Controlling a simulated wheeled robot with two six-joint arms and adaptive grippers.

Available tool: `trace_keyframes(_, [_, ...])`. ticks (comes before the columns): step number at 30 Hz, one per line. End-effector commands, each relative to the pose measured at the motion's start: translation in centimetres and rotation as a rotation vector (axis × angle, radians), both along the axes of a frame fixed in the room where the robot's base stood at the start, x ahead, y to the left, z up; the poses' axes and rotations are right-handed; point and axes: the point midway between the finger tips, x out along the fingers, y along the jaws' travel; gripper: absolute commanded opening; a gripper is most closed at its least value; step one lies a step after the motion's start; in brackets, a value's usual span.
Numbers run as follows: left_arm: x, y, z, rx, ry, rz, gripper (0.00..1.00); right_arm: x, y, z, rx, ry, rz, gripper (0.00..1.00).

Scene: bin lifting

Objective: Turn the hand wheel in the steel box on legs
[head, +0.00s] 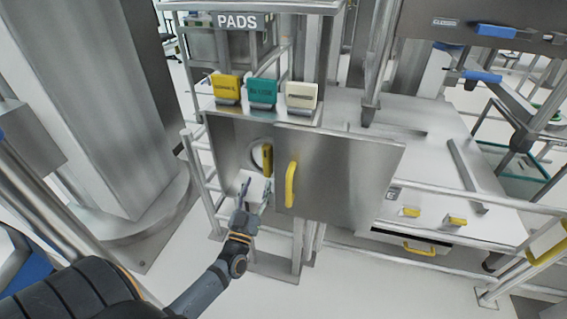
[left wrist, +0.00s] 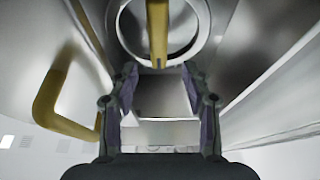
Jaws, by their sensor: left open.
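The steel box on legs (head: 225,135) stands ahead, its left part open. A flat steel door panel (head: 350,175) with a yellow handle (head: 291,184) covers the right part of its front. The hand wheel (head: 257,157), a pale ring with a yellow bar (head: 267,160), shows inside the opening, partly hidden by the door. In the left wrist view the wheel's ring (left wrist: 204,22) and yellow bar (left wrist: 158,35) lie just beyond the fingertips. My left gripper (head: 256,189) is open and empty at the opening, below the wheel and apparently apart from it. My right gripper is out of view.
The yellow door handle (left wrist: 50,100) is left of the fingers in the wrist view. Yellow, green and cream pad boxes (head: 262,92) stand on top of the box. A thick steel column (head: 100,100) stands left. A metal bench (head: 450,180) stands right.

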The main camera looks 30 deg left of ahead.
Motion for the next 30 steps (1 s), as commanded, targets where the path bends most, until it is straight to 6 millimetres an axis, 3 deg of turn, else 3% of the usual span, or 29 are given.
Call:
trace_keyframes(5, [0.9,0.2,0.6,0.000,0.000,-0.001,0.49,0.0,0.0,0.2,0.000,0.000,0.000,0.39])
trace_keyframes(18, [8.4,2.0,3.6,0.001,0.002,-0.003,0.49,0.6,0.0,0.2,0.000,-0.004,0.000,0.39])
trace_keyframes(30, [9.5,2.2,4.0,0.001,0.005,-0.003,0.49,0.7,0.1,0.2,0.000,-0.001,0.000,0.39])
